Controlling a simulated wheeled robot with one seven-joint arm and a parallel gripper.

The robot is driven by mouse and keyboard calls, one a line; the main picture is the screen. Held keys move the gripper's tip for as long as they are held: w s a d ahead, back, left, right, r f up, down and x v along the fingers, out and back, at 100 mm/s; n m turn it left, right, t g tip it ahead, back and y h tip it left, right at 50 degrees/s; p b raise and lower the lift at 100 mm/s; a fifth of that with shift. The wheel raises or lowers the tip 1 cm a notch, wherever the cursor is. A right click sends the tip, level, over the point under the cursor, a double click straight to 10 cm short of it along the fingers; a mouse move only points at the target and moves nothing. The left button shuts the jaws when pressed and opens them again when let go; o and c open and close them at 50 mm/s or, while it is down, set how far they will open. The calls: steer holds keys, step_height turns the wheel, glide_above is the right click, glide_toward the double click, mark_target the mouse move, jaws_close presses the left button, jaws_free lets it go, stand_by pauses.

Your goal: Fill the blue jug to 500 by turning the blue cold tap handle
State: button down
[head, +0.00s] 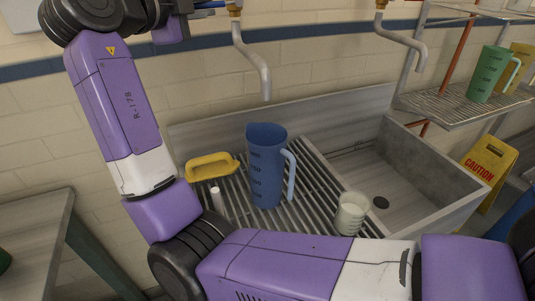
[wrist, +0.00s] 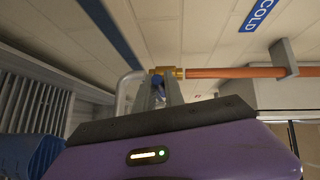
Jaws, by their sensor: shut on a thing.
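The blue jug (head: 266,170) stands upright on the slatted drainer, with its pale handle to the right and dark level marks on its side. The left tap spout (head: 256,68) ends just above the jug. No water stream shows, and the level inside the jug cannot be seen. In the wrist view, my gripper (wrist: 162,92) is shut on the blue cold tap handle (wrist: 158,84), beside the brass valve (wrist: 168,72). Part of the blue jug (wrist: 28,155) shows at the lower left there. The head view barely shows my gripper, at its top edge.
A yellow tray-like item (head: 212,167) and a pale cup (head: 351,213) are on the drainer. The empty sink basin (head: 385,165) is to the right. A rack (head: 455,108) holds green and yellow jugs. The blue COLD sign (wrist: 260,12) is above the copper pipe (wrist: 235,72).

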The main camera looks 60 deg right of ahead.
steer(key=c, duration=1.4)
jaws_free()
steer(key=shift+f, duration=0.15)
steer(key=shift+c, duration=0.2)
steer(key=shift+a, duration=0.1)
steer(key=b+v, duration=0.1)
steer(key=v, duration=0.6)
steer(key=shift+a, duration=0.3)
steer(key=shift+s, duration=0.1)
steer(key=b+v, duration=0.1)
steer(key=v, duration=0.7)
